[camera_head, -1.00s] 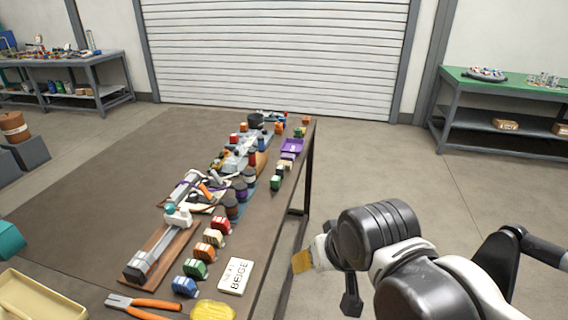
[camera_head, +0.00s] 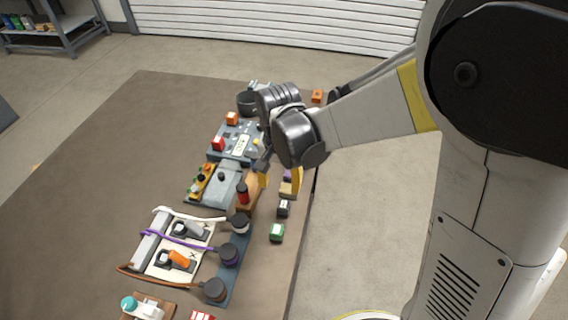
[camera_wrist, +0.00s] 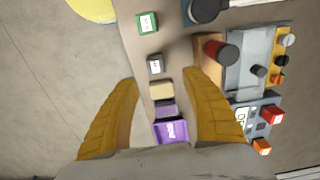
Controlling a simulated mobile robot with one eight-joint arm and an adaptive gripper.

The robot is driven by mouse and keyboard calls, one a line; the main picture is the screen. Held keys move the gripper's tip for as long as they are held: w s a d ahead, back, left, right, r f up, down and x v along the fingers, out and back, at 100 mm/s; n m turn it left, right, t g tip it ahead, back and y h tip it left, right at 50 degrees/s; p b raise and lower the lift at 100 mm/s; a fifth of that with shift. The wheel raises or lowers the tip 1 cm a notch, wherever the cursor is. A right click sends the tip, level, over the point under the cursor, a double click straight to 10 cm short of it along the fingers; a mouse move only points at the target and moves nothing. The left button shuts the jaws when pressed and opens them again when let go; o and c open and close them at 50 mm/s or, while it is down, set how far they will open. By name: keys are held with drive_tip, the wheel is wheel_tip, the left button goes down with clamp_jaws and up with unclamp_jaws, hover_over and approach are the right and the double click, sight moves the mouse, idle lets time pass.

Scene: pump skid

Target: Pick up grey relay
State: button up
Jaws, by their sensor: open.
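A small dark grey block with a white label, which looks like the grey relay (camera_wrist: 155,65), stands on the table in the wrist view, just beyond my fingertips. It also shows in the head view (camera_head: 283,208), between a green block (camera_head: 277,232) and a beige block. My gripper (camera_wrist: 160,77) is open and empty above the row, its yellow fingers on either side of the beige block (camera_wrist: 162,90) and a purple block (camera_wrist: 166,109). In the head view my gripper (camera_head: 279,182) is partly hidden by my wrist.
The table edge runs left of the row, with open floor beyond.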

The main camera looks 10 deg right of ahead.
drive_tip(key=b, duration=0.2)
hover_over(284, 204)
drive_tip(key=a, duration=0.1)
drive_tip(key=f, duration=0.4)
drive_tip(key=shift+s+f, duration=0.25)
drive_tip(key=f+b, duration=0.1)
drive_tip(key=f, duration=0.3)
drive_tip(key=d+f+b, duration=0.1)
drive_tip(key=f, duration=0.1)
drive_tip(key=shift+w+b, duration=0.3)
drive_tip(key=shift+b, duration=0.05)
drive_tip(key=shift+r, duration=0.15)
drive_tip(key=c, duration=1.1)
